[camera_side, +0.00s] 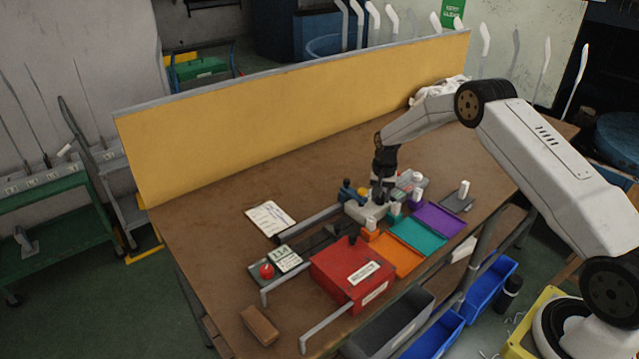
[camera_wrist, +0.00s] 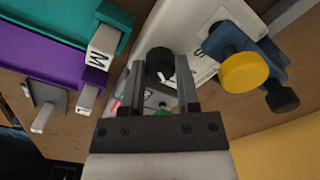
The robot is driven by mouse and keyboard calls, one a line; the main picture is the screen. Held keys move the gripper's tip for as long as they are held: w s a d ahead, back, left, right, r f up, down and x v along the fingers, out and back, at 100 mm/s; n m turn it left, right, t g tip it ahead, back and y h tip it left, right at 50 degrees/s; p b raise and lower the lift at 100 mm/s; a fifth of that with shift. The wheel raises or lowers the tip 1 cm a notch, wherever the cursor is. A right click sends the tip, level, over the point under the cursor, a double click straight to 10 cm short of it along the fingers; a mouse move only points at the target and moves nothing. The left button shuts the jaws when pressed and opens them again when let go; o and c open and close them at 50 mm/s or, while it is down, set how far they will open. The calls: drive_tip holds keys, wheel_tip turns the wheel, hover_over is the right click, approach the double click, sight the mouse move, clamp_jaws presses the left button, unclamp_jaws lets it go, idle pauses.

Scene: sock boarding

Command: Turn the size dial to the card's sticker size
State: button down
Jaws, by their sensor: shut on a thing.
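My gripper (camera_side: 381,194) points down at a light grey housing (camera_side: 362,213) near the middle of the bench. In the wrist view, the fingers of my gripper (camera_wrist: 161,82) stand on both sides of a round black dial knob (camera_wrist: 159,62) and are shut on it.
A blue clamp with a yellow knob (camera_wrist: 246,73) sits close beside the dial. Orange (camera_side: 395,256), teal (camera_side: 419,236) and purple (camera_side: 438,216) trays lie to the right. A red box (camera_side: 345,268) stands in front. A yellow panel (camera_side: 290,115) closes the back.

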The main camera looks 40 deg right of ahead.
drive_tip(key=n, duration=0.3)
drive_tip(key=shift+n, duration=2.2)
drive_tip(key=shift+c, duration=1.7)
unclamp_jaws()
drive_tip(key=shift+r, duration=3.9)
